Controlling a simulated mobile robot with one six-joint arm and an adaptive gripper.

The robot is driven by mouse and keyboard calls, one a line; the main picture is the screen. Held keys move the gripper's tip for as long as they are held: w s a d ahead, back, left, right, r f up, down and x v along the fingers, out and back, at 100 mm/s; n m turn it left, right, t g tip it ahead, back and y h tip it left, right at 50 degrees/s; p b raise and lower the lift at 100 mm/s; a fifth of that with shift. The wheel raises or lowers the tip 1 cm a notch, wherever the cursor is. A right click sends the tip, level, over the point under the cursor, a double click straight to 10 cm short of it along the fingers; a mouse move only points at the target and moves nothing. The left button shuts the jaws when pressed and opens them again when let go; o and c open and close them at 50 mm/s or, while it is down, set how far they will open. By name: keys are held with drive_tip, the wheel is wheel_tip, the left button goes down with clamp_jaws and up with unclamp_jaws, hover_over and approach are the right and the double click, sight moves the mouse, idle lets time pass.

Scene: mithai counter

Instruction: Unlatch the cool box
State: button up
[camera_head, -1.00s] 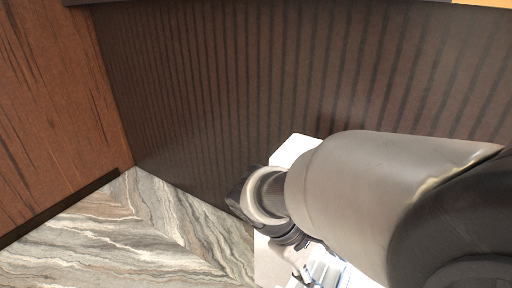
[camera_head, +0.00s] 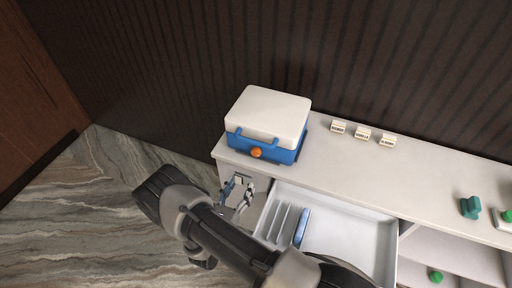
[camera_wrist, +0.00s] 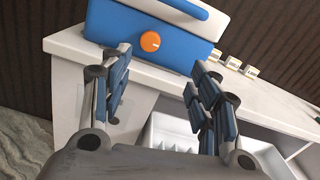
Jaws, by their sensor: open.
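The cool box (camera_head: 262,124) has a blue body and a white lid and stands shut on the left end of the white counter. An orange round latch knob (camera_head: 256,152) sits on its front face; it also shows in the wrist view (camera_wrist: 150,41). My gripper (camera_head: 238,192) is in front of and below the box, over the counter's front edge side. In the wrist view my gripper (camera_wrist: 160,85) has its two fingers spread wide with nothing between them. The knob is beyond the fingertips, not touched.
The white counter (camera_head: 400,165) carries several small labelled blocks (camera_head: 362,132) right of the box. An open drawer (camera_head: 345,235) with dividers and a blue item (camera_head: 301,228) juts out beside my gripper. A teal object (camera_head: 470,207) stands far right. A dark ribbed wall is behind.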

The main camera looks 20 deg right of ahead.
drive_tip(key=f+n+y, duration=0.1)
drive_tip(key=f, duration=0.1)
approach(255, 154)
drive_tip(key=shift+t, duration=0.4)
drive_tip(key=x, duration=0.9)
drive_tip(key=shift+s+d+f+b, duration=0.2)
drive_tip(key=shift+f+b, duration=0.1)
drive_tip(key=shift+b, duration=0.1)
drive_tip(key=c, duration=1.1)
